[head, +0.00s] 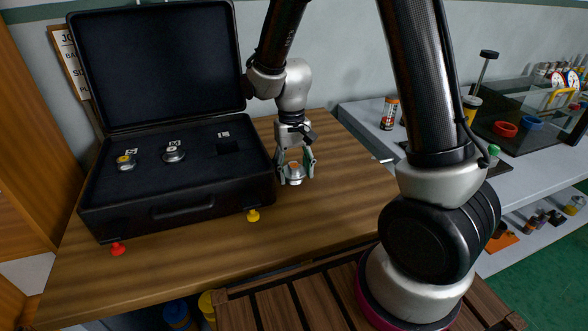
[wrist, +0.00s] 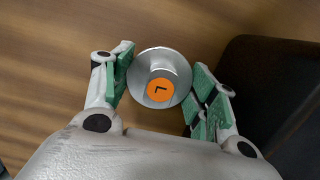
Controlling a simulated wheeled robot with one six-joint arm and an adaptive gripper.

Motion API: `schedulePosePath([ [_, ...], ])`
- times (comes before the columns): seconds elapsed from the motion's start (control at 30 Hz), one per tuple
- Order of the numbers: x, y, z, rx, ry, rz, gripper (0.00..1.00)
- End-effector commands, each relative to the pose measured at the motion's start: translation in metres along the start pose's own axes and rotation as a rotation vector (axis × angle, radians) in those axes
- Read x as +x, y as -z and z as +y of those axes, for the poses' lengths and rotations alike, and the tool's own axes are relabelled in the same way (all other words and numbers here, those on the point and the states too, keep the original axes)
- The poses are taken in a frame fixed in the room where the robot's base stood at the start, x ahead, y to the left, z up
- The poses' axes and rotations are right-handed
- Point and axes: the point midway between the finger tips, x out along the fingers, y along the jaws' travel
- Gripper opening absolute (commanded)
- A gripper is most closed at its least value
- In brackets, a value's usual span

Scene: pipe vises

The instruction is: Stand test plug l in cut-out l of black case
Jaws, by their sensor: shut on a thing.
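My gripper (head: 295,170) is shut on test plug l, a silver metal disc with an orange top marked L. The plug shows in the wrist view (wrist: 165,63) between the green finger pads, its label facing the camera. In the head view it hangs just right of the black case (head: 110,222), over the wooden table; the gap below it is hard to judge. The case is open, lid up. Cut-out l (head: 229,148) is a dark, empty recess at the right of the foam, with a small label behind it. The case edge also shows in the wrist view (wrist: 250,60).
Two other metal plugs stand in the case, one with a yellow top (head: 125,162) and one with a pale top (head: 173,153). Red (head: 118,249) and yellow (head: 253,215) knobs stand before the case. The wooden table (head: 330,200) is bare to the right. A grey shelf with jars lies beyond.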

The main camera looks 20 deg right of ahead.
Motion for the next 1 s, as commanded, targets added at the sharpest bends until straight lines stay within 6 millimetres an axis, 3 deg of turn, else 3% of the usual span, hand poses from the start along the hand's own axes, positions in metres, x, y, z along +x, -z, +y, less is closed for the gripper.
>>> schedulePosePath([
  [0.07,0.002,0.000,0.000,0.000,0.000,0.000,0.28],
  [0.1,0.003,0.000,0.000,0.000,0.000,0.000,0.62],
  [0.2,0.002,0.000,0.000,0.000,0.000,0.000,0.80],
  [0.63,-0.004,0.000,0.000,0.000,0.000,0.001,0.80],
  [0.77,-0.026,0.001,0.000,-0.001,0.001,0.004,0.80],
  [1.0,-0.081,0.001,0.000,0.000,0.002,0.004,0.80],
])
